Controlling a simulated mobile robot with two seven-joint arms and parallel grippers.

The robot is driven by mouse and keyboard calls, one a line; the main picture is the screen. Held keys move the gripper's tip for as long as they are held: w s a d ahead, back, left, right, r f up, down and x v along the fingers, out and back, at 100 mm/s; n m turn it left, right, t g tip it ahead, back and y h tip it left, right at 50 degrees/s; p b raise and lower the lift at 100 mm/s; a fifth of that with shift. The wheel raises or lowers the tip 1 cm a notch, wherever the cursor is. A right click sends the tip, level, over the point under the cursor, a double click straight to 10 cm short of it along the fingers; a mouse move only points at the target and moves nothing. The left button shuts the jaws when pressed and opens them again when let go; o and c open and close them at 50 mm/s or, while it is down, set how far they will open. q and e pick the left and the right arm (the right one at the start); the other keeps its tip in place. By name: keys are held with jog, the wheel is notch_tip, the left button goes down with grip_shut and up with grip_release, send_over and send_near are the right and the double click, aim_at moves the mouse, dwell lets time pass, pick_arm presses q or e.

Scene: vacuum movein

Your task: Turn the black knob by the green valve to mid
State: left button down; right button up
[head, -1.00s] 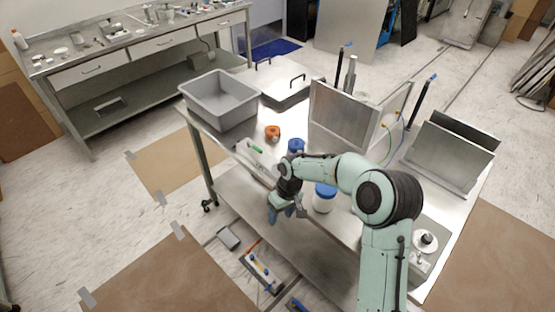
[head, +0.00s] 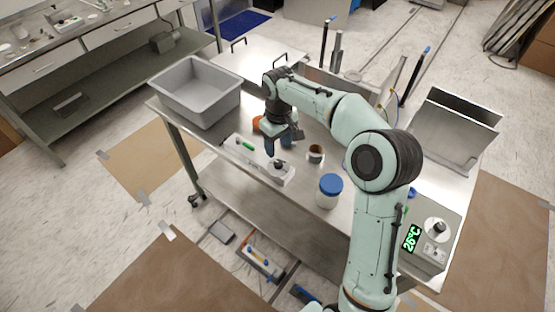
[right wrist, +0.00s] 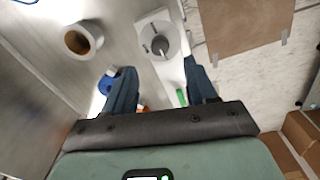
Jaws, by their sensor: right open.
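The black knob (head: 279,163) stands on a round dial at the near end of a long pale block (head: 262,158) on the metal table. The green valve (head: 246,145) is on the same block, farther left. My right gripper (head: 279,148) is open and empty above the block, just behind the knob in the head view. In the right wrist view the knob (right wrist: 160,46) lies beyond my open fingertips (right wrist: 157,70), roughly between them and apart from both. The green valve (right wrist: 182,97) shows closer in, beside one finger. My left gripper is out of view.
A tape roll (head: 315,153) and a blue-lidded jar (head: 329,191) stand right of the block. An orange item (head: 257,124) is behind my gripper. A grey bin (head: 198,92) sits at the table's back left. Another dial with a green display (head: 411,238) is at the right.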

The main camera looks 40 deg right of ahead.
aim_at(278, 162)
notch_tip(278, 162, down, 8)
jog(key=shift+r+b, duration=0.2)
jog(key=shift+b, duration=0.1)
jog(key=c, duration=1.1)
